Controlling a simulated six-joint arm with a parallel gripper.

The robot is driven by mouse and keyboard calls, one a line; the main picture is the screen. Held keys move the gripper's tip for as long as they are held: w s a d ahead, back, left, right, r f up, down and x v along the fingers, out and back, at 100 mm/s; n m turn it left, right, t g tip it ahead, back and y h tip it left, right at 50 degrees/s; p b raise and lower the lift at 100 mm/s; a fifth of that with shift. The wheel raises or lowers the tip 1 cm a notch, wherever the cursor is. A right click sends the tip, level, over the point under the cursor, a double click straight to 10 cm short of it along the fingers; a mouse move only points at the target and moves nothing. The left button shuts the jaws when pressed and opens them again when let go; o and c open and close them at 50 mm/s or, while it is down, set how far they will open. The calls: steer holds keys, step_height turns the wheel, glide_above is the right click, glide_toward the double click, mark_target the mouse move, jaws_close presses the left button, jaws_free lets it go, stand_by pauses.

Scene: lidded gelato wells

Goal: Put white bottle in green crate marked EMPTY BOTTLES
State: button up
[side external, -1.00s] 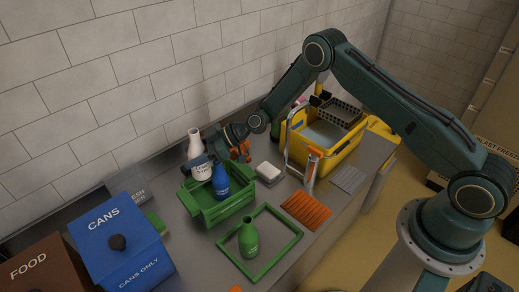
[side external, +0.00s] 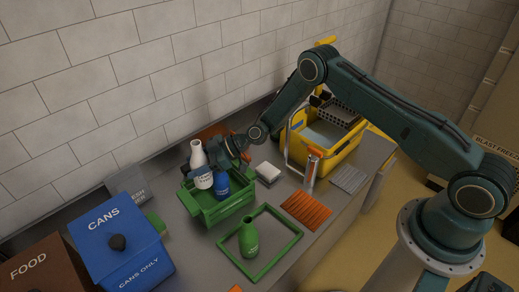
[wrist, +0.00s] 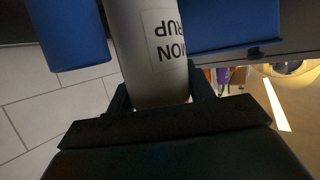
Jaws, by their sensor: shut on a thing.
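The white bottle (side external: 198,158) stands roughly upright at the back of the green crate (side external: 222,213), in the side view. My gripper (side external: 200,169) is shut around its body from the right. In the wrist view the bottle (wrist: 150,45) fills the space between my fingers (wrist: 160,98), with its label upside down. The crate's rim and a blue bottle hide its lower end, so I cannot tell whether it touches the crate floor. The blue bottle (side external: 222,184) stands in the crate, just right of the white one. The crate's marking is not readable.
A green bottle (side external: 249,238) stands inside a green frame (side external: 289,258) in front of the crate. A blue CANS bin (side external: 122,252) and a brown FOOD bin (side external: 40,268) are at left. A white block (side external: 268,171) and yellow bucket (side external: 335,152) are at right.

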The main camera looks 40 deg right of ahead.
steer(key=shift+f, duration=0.55)
steer(key=o, duration=1)
steer(key=shift+r, duration=0.15)
steer(key=shift+r, duration=0.45)
steer(key=v, duration=1.2)
